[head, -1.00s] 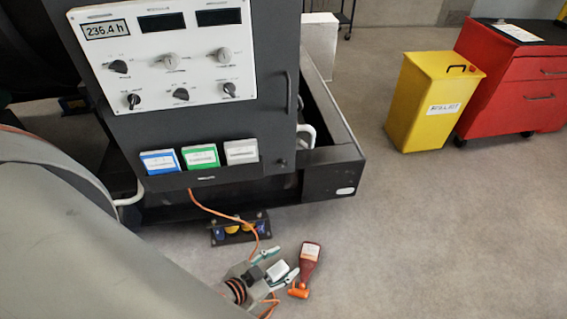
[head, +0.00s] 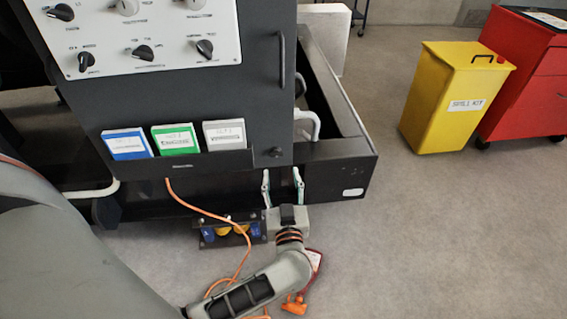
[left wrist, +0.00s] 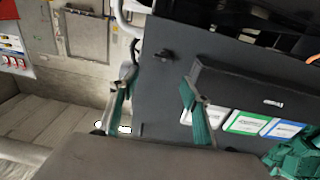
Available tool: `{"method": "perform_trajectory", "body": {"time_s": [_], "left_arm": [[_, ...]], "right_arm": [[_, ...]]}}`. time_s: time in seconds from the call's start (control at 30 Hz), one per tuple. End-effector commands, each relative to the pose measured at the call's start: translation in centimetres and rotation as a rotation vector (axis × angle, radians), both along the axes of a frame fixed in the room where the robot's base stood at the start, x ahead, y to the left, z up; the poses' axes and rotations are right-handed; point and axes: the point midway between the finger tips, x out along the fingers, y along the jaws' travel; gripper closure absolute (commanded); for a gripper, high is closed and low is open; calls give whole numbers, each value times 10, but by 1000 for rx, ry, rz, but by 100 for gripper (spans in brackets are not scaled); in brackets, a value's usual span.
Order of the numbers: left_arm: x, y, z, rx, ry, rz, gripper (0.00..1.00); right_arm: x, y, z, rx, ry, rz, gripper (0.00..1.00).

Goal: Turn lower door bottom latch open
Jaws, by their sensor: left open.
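The lower door (head: 262,100) is the dark grey panel of the control cabinet, with a vertical bar handle (head: 282,60) near its right edge. The bottom latch (head: 275,152) is a small dark knob at the door's lower right corner. The latch also shows in the left wrist view (left wrist: 163,55), beyond and between the fingertips. My left gripper (head: 282,176) is open and empty, just below the latch in the head view and apart from it. Its two green-padded fingers also show in the left wrist view (left wrist: 160,84). My right gripper is not in view.
Blue (head: 127,144), green (head: 175,139) and white (head: 224,134) document boxes sit left of the latch. The dark base frame (head: 340,168) juts out at the right. An orange cable (head: 205,212) hangs below. A yellow bin (head: 445,100) stands farther right on open floor.

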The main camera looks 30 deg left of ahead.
Motion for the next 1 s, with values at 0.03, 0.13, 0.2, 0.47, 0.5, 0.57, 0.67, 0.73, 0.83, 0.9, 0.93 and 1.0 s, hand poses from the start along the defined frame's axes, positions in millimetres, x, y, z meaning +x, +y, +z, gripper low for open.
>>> {"method": "perform_trajectory", "body": {"time_s": [0.03, 0.13, 0.2, 0.47, 0.5, 0.57, 0.67, 0.73, 0.83, 0.9, 0.93, 1.0], "left_arm": [[0, 2, -9, -7, 21, 15, 53], [4, 6, -12, -9, 36, 29, 53], [9, 11, -11, -9, 36, 30, 53], [39, 36, -12, -7, 36, 29, 53], [44, 40, -12, -7, 36, 28, 53], [49, 44, -12, -7, 36, 28, 53], [56, 50, -11, -7, 35, 28, 53], [59, 52, -10, -8, 34, 28, 53], [61, 54, -10, -9, 34, 28, 53], [61, 54, -9, -10, 34, 28, 53], [61, 54, -9, -9, 33, 28, 53], [61, 54, -9, -9, 33, 28, 53]], "right_arm": [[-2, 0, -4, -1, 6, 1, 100], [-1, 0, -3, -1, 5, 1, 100], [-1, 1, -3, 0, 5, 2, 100], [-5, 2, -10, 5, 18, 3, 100], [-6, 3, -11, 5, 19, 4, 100], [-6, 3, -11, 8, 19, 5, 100], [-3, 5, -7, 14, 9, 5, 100], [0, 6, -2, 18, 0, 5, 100], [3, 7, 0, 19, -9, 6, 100], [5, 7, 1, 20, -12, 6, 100], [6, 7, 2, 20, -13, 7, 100], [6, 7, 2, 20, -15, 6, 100]]}}
